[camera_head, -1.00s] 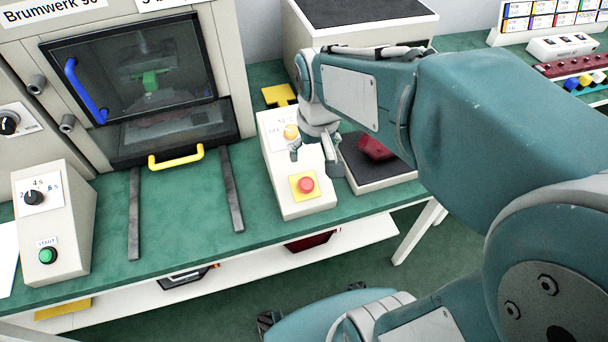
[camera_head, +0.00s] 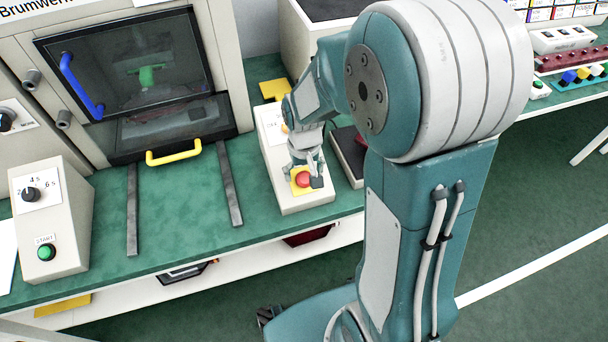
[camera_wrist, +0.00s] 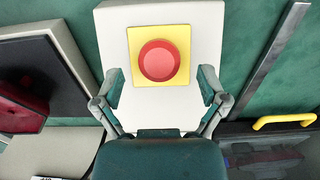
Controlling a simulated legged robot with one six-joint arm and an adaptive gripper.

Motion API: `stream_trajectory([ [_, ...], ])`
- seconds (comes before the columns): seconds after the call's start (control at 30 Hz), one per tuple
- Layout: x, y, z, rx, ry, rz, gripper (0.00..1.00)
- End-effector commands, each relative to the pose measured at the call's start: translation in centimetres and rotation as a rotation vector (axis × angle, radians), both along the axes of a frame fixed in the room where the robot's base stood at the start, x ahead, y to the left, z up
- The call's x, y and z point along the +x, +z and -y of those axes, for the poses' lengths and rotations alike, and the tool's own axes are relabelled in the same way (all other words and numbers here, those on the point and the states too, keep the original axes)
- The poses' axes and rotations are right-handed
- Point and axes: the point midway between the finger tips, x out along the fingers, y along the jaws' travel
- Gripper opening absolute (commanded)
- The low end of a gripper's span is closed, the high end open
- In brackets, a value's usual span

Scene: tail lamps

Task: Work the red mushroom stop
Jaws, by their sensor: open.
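The red mushroom stop (camera_head: 303,180) is a round red button on a yellow square plate, on the near end of a pale control box (camera_head: 306,203). In the wrist view the red mushroom stop (camera_wrist: 159,61) is seen face on, uncovered. My gripper (camera_head: 304,181) is open just over it in the head view and partly hides the plate. In the wrist view the fingers of my gripper (camera_wrist: 160,88) stand apart, one on each side below the button. I see nothing between them. I cannot tell whether they touch the box.
A machine with a dark window, blue handle (camera_head: 82,86) and yellow handle (camera_head: 174,154) stands left. Two dark rails (camera_head: 230,183) lie on the green bench. A dark-topped tray (camera_head: 347,150) is right of the box. A box with a green start button (camera_head: 46,253) is far left.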

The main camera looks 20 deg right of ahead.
Motion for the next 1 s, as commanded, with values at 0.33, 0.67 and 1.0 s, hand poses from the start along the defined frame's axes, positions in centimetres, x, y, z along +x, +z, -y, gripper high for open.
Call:
stream_trajectory([
  [0.33,0.0,-1.7,0.0,0.000,0.000,0.001,0.92],
  [0.67,0.0,-1.7,0.0,0.000,0.000,0.000,0.00],
  [1.0,-0.6,-0.6,0.0,0.000,0.000,0.002,0.00],
])
